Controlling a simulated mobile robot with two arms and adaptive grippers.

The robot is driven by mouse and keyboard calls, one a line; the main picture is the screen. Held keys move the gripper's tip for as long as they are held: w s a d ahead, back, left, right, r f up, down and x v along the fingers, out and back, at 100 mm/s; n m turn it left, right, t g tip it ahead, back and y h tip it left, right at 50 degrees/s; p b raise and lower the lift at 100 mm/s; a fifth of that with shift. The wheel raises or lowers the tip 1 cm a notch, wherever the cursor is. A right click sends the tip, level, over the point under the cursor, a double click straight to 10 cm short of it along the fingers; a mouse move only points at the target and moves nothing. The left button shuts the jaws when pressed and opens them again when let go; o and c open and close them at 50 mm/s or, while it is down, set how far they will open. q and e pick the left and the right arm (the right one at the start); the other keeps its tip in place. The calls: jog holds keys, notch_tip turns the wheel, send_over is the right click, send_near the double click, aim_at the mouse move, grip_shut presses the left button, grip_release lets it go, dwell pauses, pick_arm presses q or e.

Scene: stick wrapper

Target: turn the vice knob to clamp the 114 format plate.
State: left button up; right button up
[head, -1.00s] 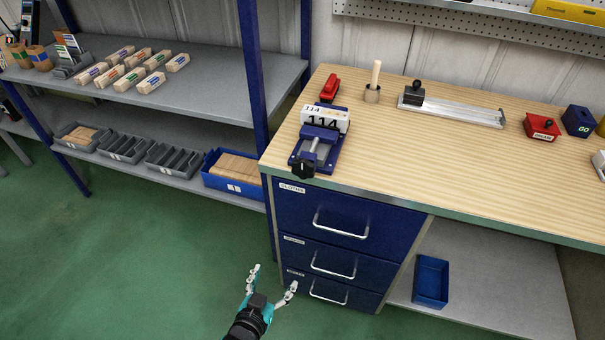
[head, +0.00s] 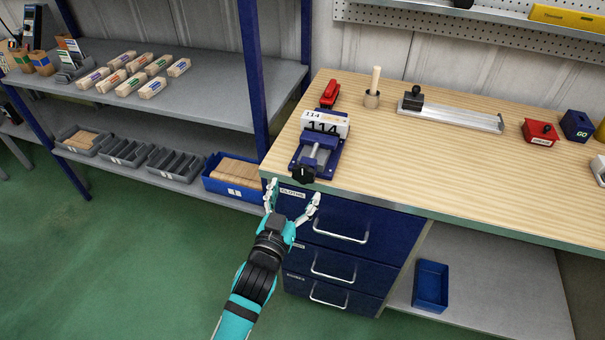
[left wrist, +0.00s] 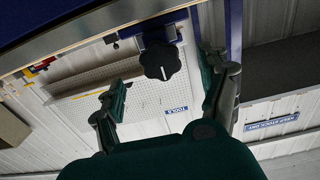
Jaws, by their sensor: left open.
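The blue vice (head: 328,159) sits at the front left corner of the wooden workbench. The white 114 format plate (head: 326,122) stands in it, upright, between its jaws. The black vice knob (head: 304,174) faces the bench's front edge; it also shows in the left wrist view (left wrist: 160,62). My left gripper (head: 293,192) is open and empty, just in front of and slightly below the knob, with its fingers pointing toward it. In the left wrist view the knob appears between and beyond the two fingers (left wrist: 165,85), apart from them. My right gripper is not in view.
Blue drawers with metal handles (head: 340,236) lie below the bench top (head: 430,160), close to my left arm. A red stapler-like object (head: 330,94) and a wooden stick in a holder (head: 372,98) stand behind the vice. Shelves (head: 210,90) are at left.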

aim_at(302, 178)
pick_arm(q)
jog(key=x, duration=0.6)
jog(key=shift+w, duration=0.1)
jog(key=shift+c, duration=0.3)
jog(key=c, duration=1.1)
